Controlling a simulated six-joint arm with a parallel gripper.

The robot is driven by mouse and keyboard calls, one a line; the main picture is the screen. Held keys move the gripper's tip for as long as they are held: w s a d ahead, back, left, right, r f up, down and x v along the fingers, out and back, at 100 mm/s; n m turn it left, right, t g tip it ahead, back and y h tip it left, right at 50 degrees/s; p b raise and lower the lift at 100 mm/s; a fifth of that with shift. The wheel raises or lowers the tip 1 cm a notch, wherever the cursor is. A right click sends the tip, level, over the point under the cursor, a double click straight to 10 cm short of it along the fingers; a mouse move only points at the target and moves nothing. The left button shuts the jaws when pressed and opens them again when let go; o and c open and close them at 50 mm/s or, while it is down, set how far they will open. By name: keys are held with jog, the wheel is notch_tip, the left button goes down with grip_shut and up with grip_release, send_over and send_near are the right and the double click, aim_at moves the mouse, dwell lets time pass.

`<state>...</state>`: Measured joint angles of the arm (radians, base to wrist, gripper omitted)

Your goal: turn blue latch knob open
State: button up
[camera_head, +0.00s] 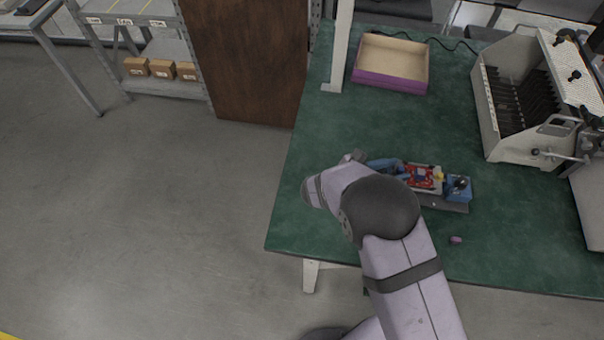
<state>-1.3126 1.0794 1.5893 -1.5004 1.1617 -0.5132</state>
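A small device on a dark base plate (440,202) lies on the green table. It carries a red board (423,177), a small yellow part (438,176) and, at its right end, a blue block (459,189) with a dark knob (461,183) on top. I take this blue block and knob to be the latch. Another blue part (382,164) shows at the device's left end, beside my arm. My gripper (354,157) is mostly hidden behind my wrist, left of the device and apart from the knob. Its fingers cannot be made out.
A small purple piece (456,240) lies on the green table (500,255) in front of the device. A purple-sided open box (391,86) stands at the back. A large beige machine with levers (518,95) stands at the right. The table between box and device is clear.

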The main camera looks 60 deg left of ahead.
jog(key=shift+a+f+m+h, duration=0.1)
jog(key=shift+a+m+h, duration=0.1)
jog(key=shift+m+h, duration=0.45)
jog(key=shift+s+a+h+b, duration=0.15)
jog(key=shift+h+b, duration=0.1)
jog(key=shift+b, duration=0.15)
jog(key=s+r+m+g+h+b, duration=0.3)
jog(key=s+m+g, duration=0.5)
jog(key=s+m, duration=1.15)
jog(key=s+a+r+m+g+y+p, duration=0.3)
jog(key=a+r+m+g, duration=0.1)
jog(key=a+m+g, duration=0.3)
jog(key=shift+a+m, duration=0.55)
jog(key=shift+m, duration=0.85)
